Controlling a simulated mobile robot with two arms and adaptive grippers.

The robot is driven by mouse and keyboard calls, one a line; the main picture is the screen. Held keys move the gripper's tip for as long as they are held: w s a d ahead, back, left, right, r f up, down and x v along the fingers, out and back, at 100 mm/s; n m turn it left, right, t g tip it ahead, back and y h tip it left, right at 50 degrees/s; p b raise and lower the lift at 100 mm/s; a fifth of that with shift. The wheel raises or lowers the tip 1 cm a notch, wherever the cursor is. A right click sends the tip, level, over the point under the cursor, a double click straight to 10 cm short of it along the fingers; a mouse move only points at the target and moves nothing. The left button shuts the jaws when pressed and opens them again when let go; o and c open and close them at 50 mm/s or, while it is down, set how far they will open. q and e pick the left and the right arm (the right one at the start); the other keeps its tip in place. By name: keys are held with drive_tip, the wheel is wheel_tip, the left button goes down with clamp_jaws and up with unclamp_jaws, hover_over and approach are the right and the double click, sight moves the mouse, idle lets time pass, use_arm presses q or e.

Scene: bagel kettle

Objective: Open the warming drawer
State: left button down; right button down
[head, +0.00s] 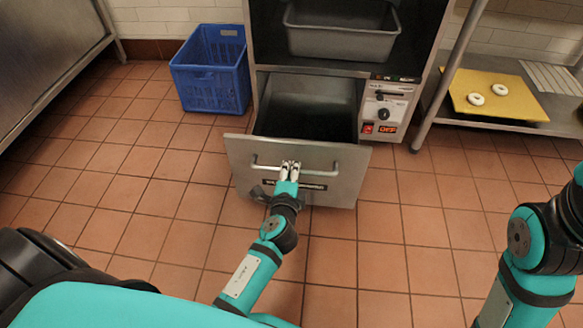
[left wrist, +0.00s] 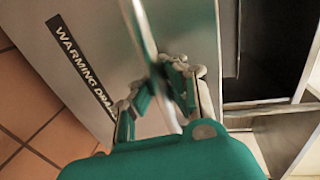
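The warming drawer (head: 345,190) is a steel drawer at the bottom of a dark cabinet, and it stands well out from it with its dark inside visible. Its front, lettered "WARMING DRAWER", also shows in the left wrist view (left wrist: 105,55). A horizontal bar handle (head: 325,173) runs along the top of the front. My left gripper (head: 289,168) is at the handle, left of its middle. In the left wrist view its fingers (left wrist: 163,90) are on both sides of the bar and look closed around it. My right gripper is out of view.
A blue crate (head: 213,72) stands on the floor left of the cabinet. A control panel (head: 388,108) with a lit "OFF" display is right of the drawer. A steel shelf at right holds a yellow board (head: 515,103) with two bagels. The tiled floor in front is clear.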

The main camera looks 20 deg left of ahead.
use_arm(q)
drive_tip(key=c, duration=1.3)
unclamp_jaws()
drive_tip(key=v, duration=0.7)
drive_tip(key=shift+s+d, duration=0.15)
drive_tip(key=shift+s, duration=0.05)
drive_tip(key=shift+r, duration=0.1)
